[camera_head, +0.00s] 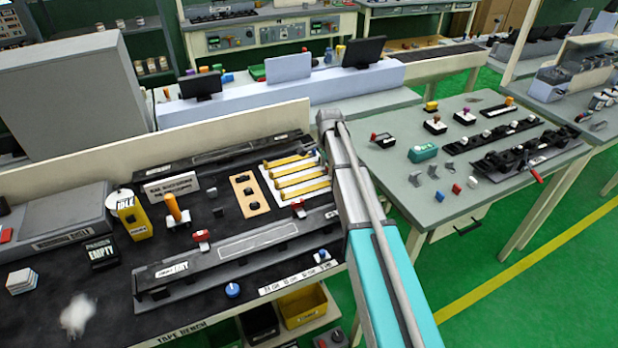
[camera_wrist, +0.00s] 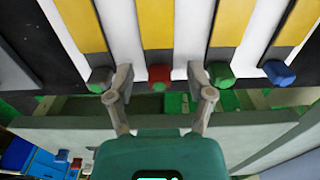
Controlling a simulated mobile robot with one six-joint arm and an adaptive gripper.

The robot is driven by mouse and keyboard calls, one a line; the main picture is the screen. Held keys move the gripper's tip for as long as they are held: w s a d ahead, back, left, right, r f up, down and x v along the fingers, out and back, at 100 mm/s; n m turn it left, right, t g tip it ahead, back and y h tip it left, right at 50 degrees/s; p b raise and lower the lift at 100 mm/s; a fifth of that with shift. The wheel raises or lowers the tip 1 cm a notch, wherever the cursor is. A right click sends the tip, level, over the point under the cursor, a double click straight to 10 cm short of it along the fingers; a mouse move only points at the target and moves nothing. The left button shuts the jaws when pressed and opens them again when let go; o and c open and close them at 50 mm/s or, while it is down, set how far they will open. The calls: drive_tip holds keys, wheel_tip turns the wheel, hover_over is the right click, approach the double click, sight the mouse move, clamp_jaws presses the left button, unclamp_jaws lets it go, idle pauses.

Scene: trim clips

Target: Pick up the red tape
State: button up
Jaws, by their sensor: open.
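In the wrist view, several yellow strips with dark ends lie side by side on a white rack (camera_wrist: 190,25), each with a coloured cap. The red cap (camera_wrist: 160,77) is on the strip second from left (camera_wrist: 155,25). My gripper (camera_wrist: 161,82) is open, one finger on either side of the red cap with gaps, so nothing is held. The left finger is close to a green cap (camera_wrist: 99,79) and the right finger close to another green cap (camera_wrist: 221,74). In the head view the yellow strips (camera_head: 300,180) show left of my arm; my gripper is hidden there.
A blue cap (camera_wrist: 279,73) is at the right of the rack. In the head view a tan board (camera_head: 240,194) lies left of the strips, and a long grey fixture (camera_head: 250,245) lies in front. A panel (camera_head: 200,148) stands behind the bench.

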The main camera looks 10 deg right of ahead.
drive_tip(key=shift+c, duration=0.2)
clamp_jaws()
drive_tip(key=shift+r, duration=0.15)
wheel_tip(320, 180, up, 3)
drive_tip(key=p, duration=0.3)
drive_tip(key=s+a+r+p, duration=0.2)
drive_tip(key=s+r+p, duration=0.3)
drive_tip(key=s, duration=0.1)
drive_tip(key=s+a+r+p, duration=0.2)
drive_tip(key=s+r+p, duration=0.2)
drive_tip(key=s, duration=0.3)
drive_tip(key=shift+a+r+p, duration=0.35)
drive_tip(key=shift+a+p, duration=0.05)
drive_tip(key=shift+p, duration=0.1)
drive_tip(key=shift+f, duration=0.1)
